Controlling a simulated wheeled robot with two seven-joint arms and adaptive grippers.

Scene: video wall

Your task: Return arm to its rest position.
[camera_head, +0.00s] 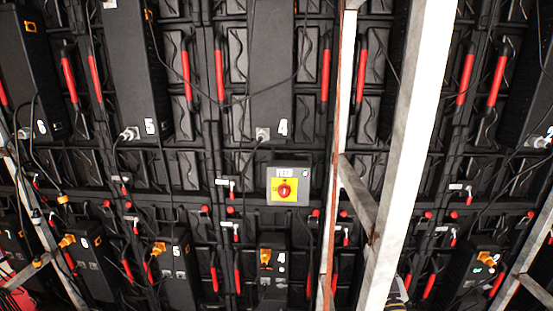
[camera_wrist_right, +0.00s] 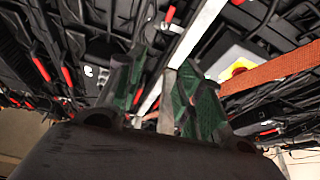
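My right gripper (camera_wrist_right: 162,72) shows in the right wrist view. Its two green-lined fingers stand apart with nothing visible between them, in front of the black back of the video wall. A small striped, yellowish part at the bottom edge of the head view (camera_head: 398,291) may belong to my right arm; most of it is out of frame. My left gripper does not show in either view.
A grey box with a red rotary switch on a yellow plate (camera_head: 284,190) is on the wall; it also shows in the wrist view (camera_wrist_right: 238,68). Pale metal posts (camera_head: 408,150) and braces stand before the wall. An orange strap (camera_wrist_right: 270,75) crosses right of my fingers. Cables hang between numbered black units (camera_head: 275,70).

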